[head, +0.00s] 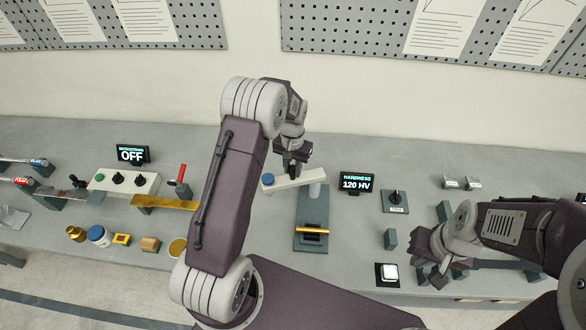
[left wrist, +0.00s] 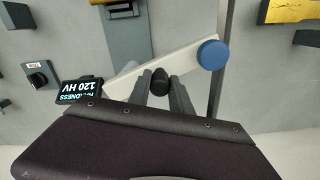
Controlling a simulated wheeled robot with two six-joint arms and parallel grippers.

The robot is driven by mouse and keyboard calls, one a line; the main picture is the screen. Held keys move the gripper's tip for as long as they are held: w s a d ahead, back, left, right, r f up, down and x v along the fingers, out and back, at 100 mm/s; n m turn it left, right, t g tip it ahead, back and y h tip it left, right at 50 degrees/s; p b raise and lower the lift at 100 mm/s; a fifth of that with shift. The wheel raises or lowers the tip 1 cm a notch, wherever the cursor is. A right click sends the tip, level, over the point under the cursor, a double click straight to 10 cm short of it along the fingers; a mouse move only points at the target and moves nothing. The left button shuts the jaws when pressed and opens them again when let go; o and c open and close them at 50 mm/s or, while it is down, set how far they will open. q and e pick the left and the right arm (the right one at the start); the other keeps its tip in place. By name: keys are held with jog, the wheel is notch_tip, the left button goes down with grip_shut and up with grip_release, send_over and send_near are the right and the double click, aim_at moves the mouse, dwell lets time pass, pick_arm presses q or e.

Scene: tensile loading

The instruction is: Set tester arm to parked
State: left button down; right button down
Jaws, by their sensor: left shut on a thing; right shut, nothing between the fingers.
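The white tester arm (head: 297,181) sits on a post at the back of the grey tester base (head: 312,208). It points left, out to the side of the base, with a blue round cap (head: 267,180) at its free end. In the left wrist view the arm (left wrist: 190,55) runs slantwise, with its blue cap (left wrist: 211,55) at the upper right. My left gripper (head: 293,170) is over the arm, its fingers shut on the arm's black knob (left wrist: 160,80). My right gripper (head: 428,275) is shut and empty near the front right of the bench.
A brass-coloured bar (head: 312,230) lies across the tester base. The hardness display (head: 356,182) reads 120 HV, right of the arm. A dial box (head: 395,201) stands further right. A white button (head: 388,273) is close to my right gripper. The strain display (head: 132,155) reads OFF.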

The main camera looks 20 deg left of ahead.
pick_arm(q)
jog(key=shift+w, duration=0.1)
jog(key=c, duration=1.3)
grip_release()
jog(key=shift+c, duration=0.2)
jog(key=shift+o, duration=0.8)
jog(key=shift+a, duration=0.1)
jog(key=shift+r, duration=0.4)
notch_tip(320, 180, up, 8)
jog(key=shift+r+b, duration=0.15)
jog(key=shift+b, duration=1.1)
